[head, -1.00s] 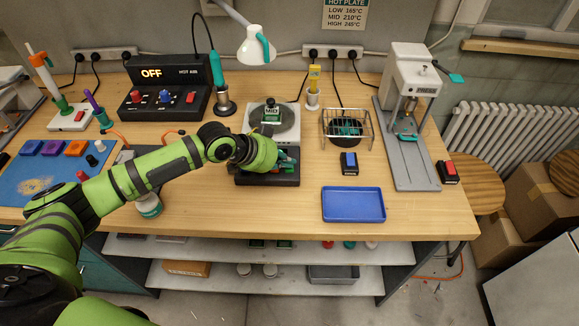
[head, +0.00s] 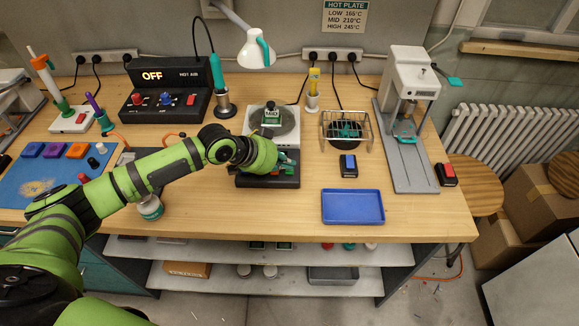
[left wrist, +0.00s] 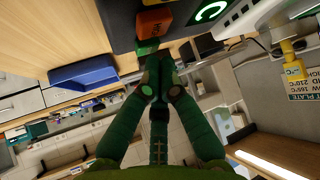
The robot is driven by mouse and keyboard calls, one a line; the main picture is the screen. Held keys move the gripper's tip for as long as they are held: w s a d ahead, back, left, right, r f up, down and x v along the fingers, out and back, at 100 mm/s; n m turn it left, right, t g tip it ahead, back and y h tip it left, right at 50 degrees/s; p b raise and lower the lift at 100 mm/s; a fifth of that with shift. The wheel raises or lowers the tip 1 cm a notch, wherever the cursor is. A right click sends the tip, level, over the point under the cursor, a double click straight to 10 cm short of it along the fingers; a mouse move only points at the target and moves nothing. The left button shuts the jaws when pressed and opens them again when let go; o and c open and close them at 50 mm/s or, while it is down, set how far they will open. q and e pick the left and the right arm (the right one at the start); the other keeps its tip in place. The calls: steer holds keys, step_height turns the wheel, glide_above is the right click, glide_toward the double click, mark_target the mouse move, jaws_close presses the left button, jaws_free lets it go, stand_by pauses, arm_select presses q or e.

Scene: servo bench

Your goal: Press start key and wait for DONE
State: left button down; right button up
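The white hot plate (head: 254,118) stands at the middle of the bench with a small MID sign (head: 271,116) on its dark disc. In front of it is a black control unit (head: 268,182), partly hidden by my left gripper (head: 287,160). In the left wrist view, an orange-red key (left wrist: 155,22) and a green ring mark (left wrist: 208,11) show on dark housing. My left gripper fingers (left wrist: 152,55) are closed together, with tips close to the orange-red key; I cannot tell whether they touch it. No DONE text is visible. My right gripper is out of view.
A wire cage (head: 345,117) and a blue-keyed black switch box (head: 349,165) stand right of the hot plate. A blue tray (head: 353,206) lies in front. A press (head: 408,130) stands farther right. The hot air station (head: 165,98) at back left reads OFF.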

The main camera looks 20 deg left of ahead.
mark_target(286, 170)
arm_select(q)
steer(key=shift+r, duration=0.4)
step_height(286, 170, up, 5)
steer(key=p, duration=0.5)
steer(key=shift+r, duration=0.1)
stand_by(0.6)
